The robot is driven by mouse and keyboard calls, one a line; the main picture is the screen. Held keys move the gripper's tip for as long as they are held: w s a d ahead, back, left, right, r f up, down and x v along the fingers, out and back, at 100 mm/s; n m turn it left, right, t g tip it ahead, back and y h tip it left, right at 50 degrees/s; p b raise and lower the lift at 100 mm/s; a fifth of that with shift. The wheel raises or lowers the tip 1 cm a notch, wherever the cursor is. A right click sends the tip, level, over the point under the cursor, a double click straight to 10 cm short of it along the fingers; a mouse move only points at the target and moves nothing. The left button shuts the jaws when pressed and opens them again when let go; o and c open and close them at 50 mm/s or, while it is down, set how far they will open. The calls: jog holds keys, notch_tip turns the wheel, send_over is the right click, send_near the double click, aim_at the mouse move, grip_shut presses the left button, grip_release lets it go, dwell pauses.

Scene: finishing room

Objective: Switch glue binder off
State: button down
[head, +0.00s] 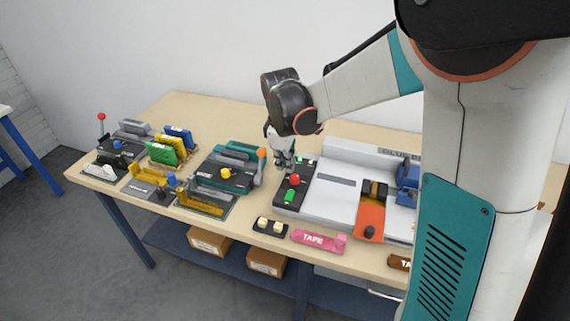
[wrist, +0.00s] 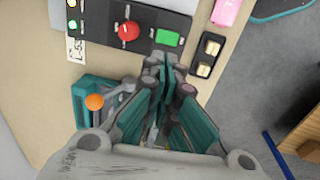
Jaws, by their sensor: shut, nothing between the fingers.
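The glue binder (head: 333,190) is the long white machine on the right half of the bench, partly hidden by my arm. Its dark control panel (head: 302,170) is at its left end. The panel carries a round red button (head: 294,180) and a green rectangular button (head: 290,196). In the wrist view the red button (wrist: 128,31) and green button (wrist: 167,37) show at the top, with small lights (wrist: 72,24) at the panel's far end, one of them green. My gripper (head: 284,163) is shut and empty, above the panel's left edge. In the wrist view its fingertips (wrist: 164,62) appear just below the green button.
A teal machine (head: 228,168) with an orange-knobbed lever (head: 262,153) stands left of the panel. A two-button black box (head: 270,227) and a pink tape piece (head: 319,240) lie at the front edge. Smaller machines and coloured holders (head: 165,150) fill the left end.

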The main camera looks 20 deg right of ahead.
aim_at(286, 197)
jog(key=f+b, duration=0.1)
jog(key=f, duration=0.2)
jog(key=f+b, duration=0.1)
jog(key=f, duration=0.3)
jog(key=w+f+b, duration=0.1)
jog(key=f, duration=0.2)
jog(key=shift+d+f, duration=0.2)
jog(key=shift+d, duration=0.2)
jog(key=shift+w+d+f+b, duration=0.1)
jog(key=shift+f+b, duration=0.3)
jog(key=shift+s+a+r, duration=0.1)
jog(key=shift+s+a, duration=0.4)
jog(key=shift+s, duration=0.15)
jog(key=shift+r, duration=0.1)
notch_tip(286, 197, up, 14)
jog(key=s+a+p, duration=0.1)
jog(key=p, duration=0.5)
jog(key=shift+s, duration=0.15)
